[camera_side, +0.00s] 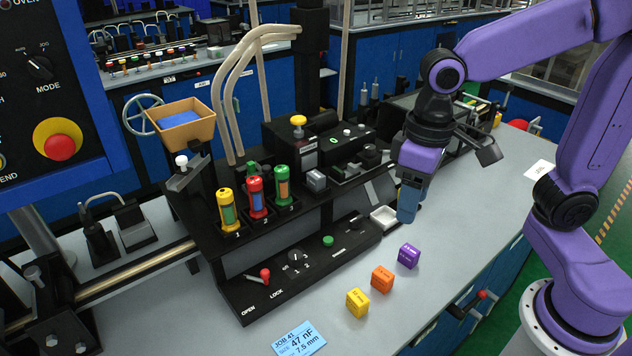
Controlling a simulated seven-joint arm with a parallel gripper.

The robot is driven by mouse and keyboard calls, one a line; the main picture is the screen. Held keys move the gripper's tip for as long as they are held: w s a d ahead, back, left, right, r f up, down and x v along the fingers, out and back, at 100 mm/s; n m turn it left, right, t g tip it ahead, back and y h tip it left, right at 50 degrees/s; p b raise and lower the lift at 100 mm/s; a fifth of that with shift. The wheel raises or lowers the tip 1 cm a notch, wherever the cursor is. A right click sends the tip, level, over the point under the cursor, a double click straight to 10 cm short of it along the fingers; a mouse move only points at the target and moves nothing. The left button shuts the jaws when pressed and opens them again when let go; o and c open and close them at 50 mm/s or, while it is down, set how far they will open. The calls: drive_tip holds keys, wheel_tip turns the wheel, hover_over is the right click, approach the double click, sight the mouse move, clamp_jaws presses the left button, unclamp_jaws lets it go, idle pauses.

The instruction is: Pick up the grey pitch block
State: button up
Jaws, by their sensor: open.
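A small grey block (316,181), which looks like the grey pitch block, sits on the black machine (290,228), just right of the green-capped cylinder. My gripper (408,215) points down over the bench, to the right of the grey block and clear of it. It is open, seen nearly edge-on, with nothing visible between its blue-grey fingers. Three other blocks stand in a row on the bench: yellow (358,303), orange (382,279) and purple (409,256).
Yellow (227,211), red (257,198) and green (283,186) capped cylinders stand left of the grey block. A blue job card (300,339) reads 47 nF, 7.5 mm. Pale tubes rise behind.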

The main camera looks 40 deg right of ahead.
drive_tip(key=w+a+r+m, duration=0.1)
drive_tip(key=w+r+m, duration=0.1)
drive_tip(key=w+m, duration=0.5)
drive_tip(key=w+a+r+m, duration=0.1)
drive_tip(key=w+r+m, duration=0.25)
drive_tip(key=w, duration=0.55)
drive_tip(key=r+m, duration=0.2)
drive_tip(key=m, duration=1)
hover_over(316, 174)
drive_tip(key=f, duration=1.1)
drive_tip(key=shift+d+f, duration=0.3)
drive_tip(key=shift+f, duration=0.1)
drive_tip(key=shift+a+f, duration=0.15)
drive_tip(key=shift+f, duration=1.4)
drive_tip(key=shift+a+f, duration=0.15)
drive_tip(key=shift+f, duration=1.35)
clamp_jaws()
drive_tip(key=shift+r, duration=0.1)
